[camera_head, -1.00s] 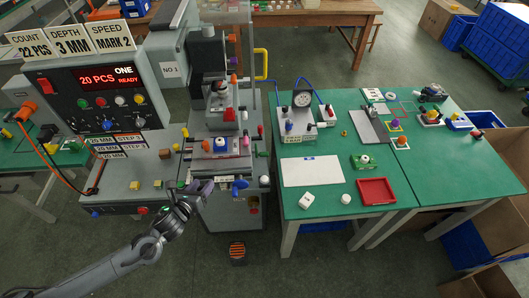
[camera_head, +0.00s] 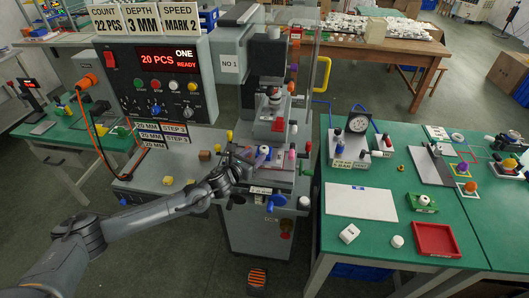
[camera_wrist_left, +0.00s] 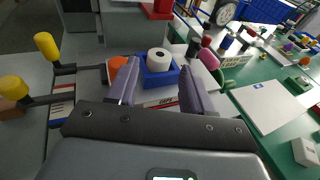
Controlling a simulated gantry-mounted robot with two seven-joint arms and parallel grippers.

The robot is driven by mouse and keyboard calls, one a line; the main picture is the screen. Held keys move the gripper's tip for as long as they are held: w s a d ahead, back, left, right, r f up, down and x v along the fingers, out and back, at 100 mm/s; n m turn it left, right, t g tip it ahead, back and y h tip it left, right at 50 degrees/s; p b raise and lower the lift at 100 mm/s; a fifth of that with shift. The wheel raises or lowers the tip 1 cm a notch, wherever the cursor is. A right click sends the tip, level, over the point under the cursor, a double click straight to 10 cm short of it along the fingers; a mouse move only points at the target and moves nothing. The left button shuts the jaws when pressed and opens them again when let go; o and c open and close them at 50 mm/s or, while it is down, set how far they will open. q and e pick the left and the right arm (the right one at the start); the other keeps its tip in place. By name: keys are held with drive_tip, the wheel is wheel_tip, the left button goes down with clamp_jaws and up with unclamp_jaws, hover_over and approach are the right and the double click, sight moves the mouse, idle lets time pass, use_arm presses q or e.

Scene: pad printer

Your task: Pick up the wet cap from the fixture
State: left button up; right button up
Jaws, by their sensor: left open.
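The white round cap (camera_wrist_left: 159,56) sits in a blue fixture (camera_wrist_left: 158,76) on the machine's slide. It shows a dark spot in its top in the left wrist view. In the head view the cap (camera_head: 264,149) is small, just beyond my left gripper (camera_head: 252,160). My left gripper is open, and its two purple-grey fingers (camera_wrist_left: 158,70) point toward the cap from either side. The cap lies between and slightly past the fingertips; nothing is held. Whether the fingers touch the fixture is unclear. My right gripper is not in view.
The pad printer head (camera_head: 277,97) stands above and behind the fixture. Yellow knobs (camera_wrist_left: 46,46) lie left of my gripper in the wrist view, and a pink knob (camera_wrist_left: 208,58) lies right. A green table (camera_head: 345,235) holds a white sheet, a dial gauge and a red tray (camera_head: 434,240).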

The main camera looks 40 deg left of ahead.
sight(261, 151)
use_arm(q)
drive_tip(key=shift+f+b+x, duration=0.1)
drive_tip(key=shift+b+x, duration=0.25)
drive_tip(key=shift+x, duration=1.05)
drive_tip(key=shift+f+b+x, duration=0.15)
drive_tip(key=shift+b+x, duration=0.15)
drive_tip(key=shift+x, duration=1.05)
drive_tip(key=shift+a, duration=0.1)
drive_tip(key=shift+f, duration=0.1)
drive_tip(key=c, duration=0.8)
